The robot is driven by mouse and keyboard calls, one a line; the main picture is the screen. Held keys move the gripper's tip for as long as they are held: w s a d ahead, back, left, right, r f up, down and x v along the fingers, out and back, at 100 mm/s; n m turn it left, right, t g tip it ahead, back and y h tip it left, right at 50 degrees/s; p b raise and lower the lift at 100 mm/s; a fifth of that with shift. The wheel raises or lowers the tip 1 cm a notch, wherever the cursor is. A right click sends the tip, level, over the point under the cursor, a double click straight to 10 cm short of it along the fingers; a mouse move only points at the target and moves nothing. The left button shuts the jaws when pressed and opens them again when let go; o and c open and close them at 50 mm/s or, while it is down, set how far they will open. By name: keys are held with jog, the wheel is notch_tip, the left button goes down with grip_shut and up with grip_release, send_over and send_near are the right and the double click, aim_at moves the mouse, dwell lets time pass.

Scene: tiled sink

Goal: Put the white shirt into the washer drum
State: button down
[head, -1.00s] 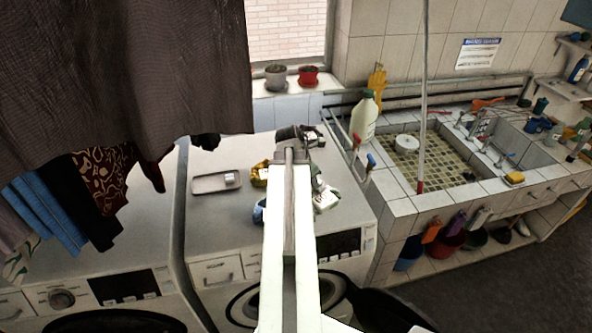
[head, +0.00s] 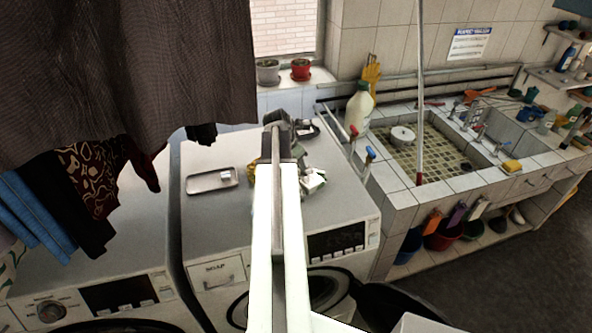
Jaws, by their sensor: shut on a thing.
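My gripper (head: 277,136) is in the head view, above the back part of the right washer's top (head: 215,220). It is seen from behind along my white arm and is shut. The white shirt (head: 312,180) is a small crumpled patch, white with greenish shading, just right of my arm. It appears to hang from the gripper, though the grip itself is hidden. The right washer's round door (head: 328,288) is on the front, partly behind my arm. I cannot see into the drum.
A grey tray (head: 200,184) with a small light item lies on the washer top. A dark object (head: 306,130) is behind the gripper. Dark clothes (head: 120,70) hang at upper left. A jug (head: 359,108) and a tiled sink (head: 480,155) are right. A black basin (head: 395,305) is lower right.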

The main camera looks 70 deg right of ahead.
jog(key=shift+w+a+f, duration=0.15)
jog(key=shift+w+f, duration=0.1)
jog(key=shift+f, duration=0.2)
jog(key=c, duration=1.9)
grip_release()
jog(key=o, duration=0.4)
